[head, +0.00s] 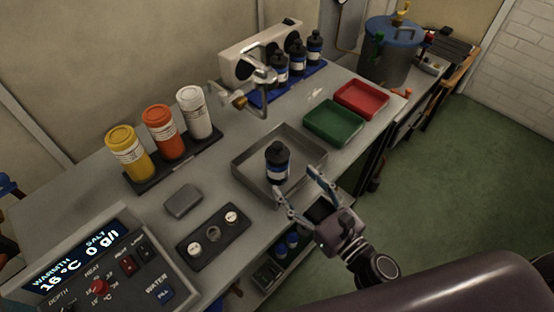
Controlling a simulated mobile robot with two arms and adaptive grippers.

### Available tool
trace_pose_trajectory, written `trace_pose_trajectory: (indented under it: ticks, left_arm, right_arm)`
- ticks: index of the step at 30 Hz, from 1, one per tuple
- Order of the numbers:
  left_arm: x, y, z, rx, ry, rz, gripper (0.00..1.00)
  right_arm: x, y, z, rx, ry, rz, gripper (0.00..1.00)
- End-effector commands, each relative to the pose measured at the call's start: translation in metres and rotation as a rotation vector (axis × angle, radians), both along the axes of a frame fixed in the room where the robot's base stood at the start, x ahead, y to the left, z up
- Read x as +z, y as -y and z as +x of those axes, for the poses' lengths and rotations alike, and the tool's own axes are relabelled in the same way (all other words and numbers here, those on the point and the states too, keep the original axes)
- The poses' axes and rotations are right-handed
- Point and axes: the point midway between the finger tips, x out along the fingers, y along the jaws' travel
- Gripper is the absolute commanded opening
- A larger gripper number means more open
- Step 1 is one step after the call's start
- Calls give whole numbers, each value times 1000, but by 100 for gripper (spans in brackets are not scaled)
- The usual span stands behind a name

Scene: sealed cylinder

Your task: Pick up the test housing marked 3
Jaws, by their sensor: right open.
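A dark bottle-shaped housing (278,162) with a white label band stands upright in the shallow grey tray (245,178) on the bench. Several similar dark housings (297,58) stand in a blue rack at the back of the bench. I cannot read a number on any of them, so I cannot tell which is marked 3. My right gripper (295,181) is open and empty, its two fingers spread at the tray's near right side and pointing towards the housing in the tray. It appears apart from that housing. My left gripper is not in view.
A green tray (333,122) and a red tray (361,98) lie right of the grey tray. Yellow, orange and white jars (163,136) stand at the left. A metal tap (238,97) juts over the bench. A control panel (97,268) fills the lower left corner.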

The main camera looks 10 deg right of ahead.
Motion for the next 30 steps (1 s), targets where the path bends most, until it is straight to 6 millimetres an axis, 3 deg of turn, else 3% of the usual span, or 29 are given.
trace_pose_trajectory:
  ticks: [21, 30]
  left_arm:
    - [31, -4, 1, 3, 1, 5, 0]
    - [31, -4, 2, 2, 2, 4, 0]
  right_arm:
    - [-4, -30, 70, -1, -2, 4, 64]
    - [-6, -32, 73, -1, -2, 3, 64]
